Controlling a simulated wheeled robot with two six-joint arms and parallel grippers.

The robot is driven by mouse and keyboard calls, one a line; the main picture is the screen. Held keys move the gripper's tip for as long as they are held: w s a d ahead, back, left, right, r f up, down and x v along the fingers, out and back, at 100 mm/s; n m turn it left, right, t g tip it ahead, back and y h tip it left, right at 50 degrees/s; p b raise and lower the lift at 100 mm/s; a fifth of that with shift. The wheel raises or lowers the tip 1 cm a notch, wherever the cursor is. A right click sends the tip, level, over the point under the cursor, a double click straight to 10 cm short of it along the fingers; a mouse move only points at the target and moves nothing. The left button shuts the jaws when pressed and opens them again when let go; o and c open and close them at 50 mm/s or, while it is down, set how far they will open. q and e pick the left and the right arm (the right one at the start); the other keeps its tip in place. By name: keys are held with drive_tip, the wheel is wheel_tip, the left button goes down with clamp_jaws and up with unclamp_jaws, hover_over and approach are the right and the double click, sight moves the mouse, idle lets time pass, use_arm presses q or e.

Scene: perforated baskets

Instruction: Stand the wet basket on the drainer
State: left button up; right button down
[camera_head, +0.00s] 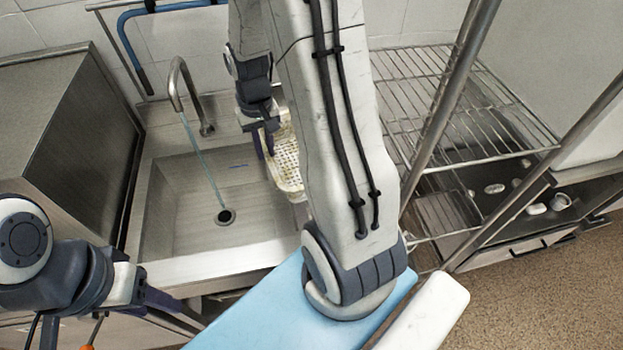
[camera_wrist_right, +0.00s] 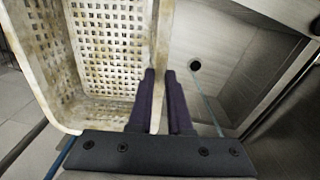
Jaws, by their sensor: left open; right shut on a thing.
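The cream perforated basket (camera_head: 286,165) is tilted steeply over the right side of the sink, partly hidden behind my right arm. My right gripper (camera_head: 265,142) is shut on its rim. In the right wrist view the basket (camera_wrist_right: 112,48) fills the upper left, with brownish stains, and the gripper's dark fingers (camera_wrist_right: 161,78) pinch its right wall. Whether it drips cannot be told. The wire drainer rack (camera_head: 470,128) lies to the right of the sink, its visible part bare. My left gripper (camera_head: 185,312) is open and empty at the lower left, in front of the sink.
The steel sink (camera_head: 165,205) has a drain hole (camera_head: 226,216) with a thin water stream running from the tap (camera_head: 180,85). Metal posts (camera_head: 455,90) rise at the rack's front. Small white items (camera_head: 537,209) lie on a lower shelf. A steel cabinet (camera_head: 85,130) stands left.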

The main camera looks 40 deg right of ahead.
drive_tip(key=s+d+m, duration=0.1)
drive_tip(key=d+m, duration=0.1)
drive_tip(key=d, duration=0.1)
hover_over(282, 170)
wheel_tip(282, 170, down, 4)
drive_tip(key=shift+f, duration=0.25)
wheel_tip(282, 170, down, 5)
drive_tip(key=shift+r+p, duration=0.2)
drive_tip(key=shift+p, duration=0.35)
drive_tip(key=shift+f, duration=0.2)
drive_tip(key=c, duration=0.8)
unclamp_jaws()
drive_tip(key=shift+c, duration=0.2)
